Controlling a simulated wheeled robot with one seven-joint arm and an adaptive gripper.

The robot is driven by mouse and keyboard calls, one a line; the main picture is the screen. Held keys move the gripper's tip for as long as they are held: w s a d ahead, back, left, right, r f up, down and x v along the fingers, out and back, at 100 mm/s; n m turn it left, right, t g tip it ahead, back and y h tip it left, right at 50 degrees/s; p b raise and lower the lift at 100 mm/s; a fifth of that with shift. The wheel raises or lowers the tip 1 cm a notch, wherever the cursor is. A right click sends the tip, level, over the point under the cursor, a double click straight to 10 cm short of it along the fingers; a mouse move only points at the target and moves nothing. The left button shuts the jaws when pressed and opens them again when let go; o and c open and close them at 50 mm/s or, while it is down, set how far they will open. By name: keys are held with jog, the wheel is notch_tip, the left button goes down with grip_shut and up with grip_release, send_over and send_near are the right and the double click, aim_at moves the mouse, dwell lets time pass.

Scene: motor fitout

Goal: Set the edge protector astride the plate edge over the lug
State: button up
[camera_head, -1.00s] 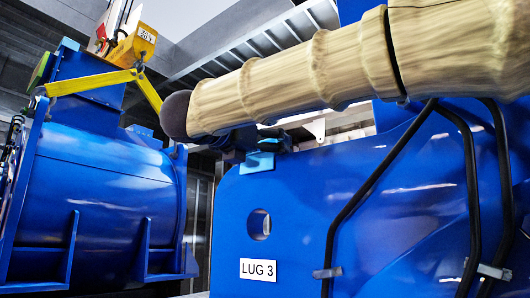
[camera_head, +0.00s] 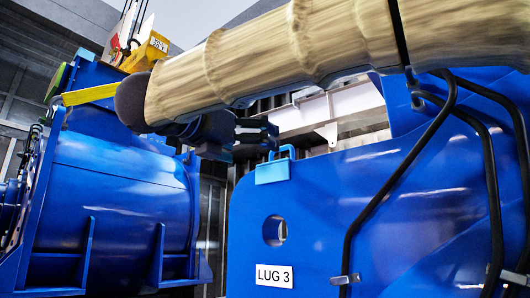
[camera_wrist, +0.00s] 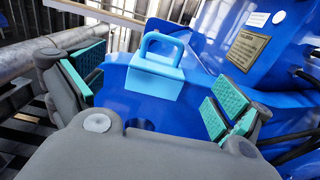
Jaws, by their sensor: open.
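The light-blue edge protector (camera_head: 272,172) sits astride the top edge of the blue plate (camera_head: 345,215), above the lug hole (camera_head: 274,230) and the LUG 3 label (camera_head: 274,275). Its handle loop stands up and is free. The protector also shows in the wrist view (camera_wrist: 155,72), between and beyond my fingers, with clear space around it. My gripper (camera_head: 262,136) is open and empty, above and a little left of the protector. Its green-padded fingers stand wide apart in the wrist view (camera_wrist: 157,88).
Black hoses (camera_head: 420,165) run down the plate at right. A brass nameplate (camera_wrist: 248,50) is on the blue body. Railings lie behind. There is a gap between housing and plate.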

jog(key=shift+v, duration=1)
jog(key=shift+s, duration=0.1)
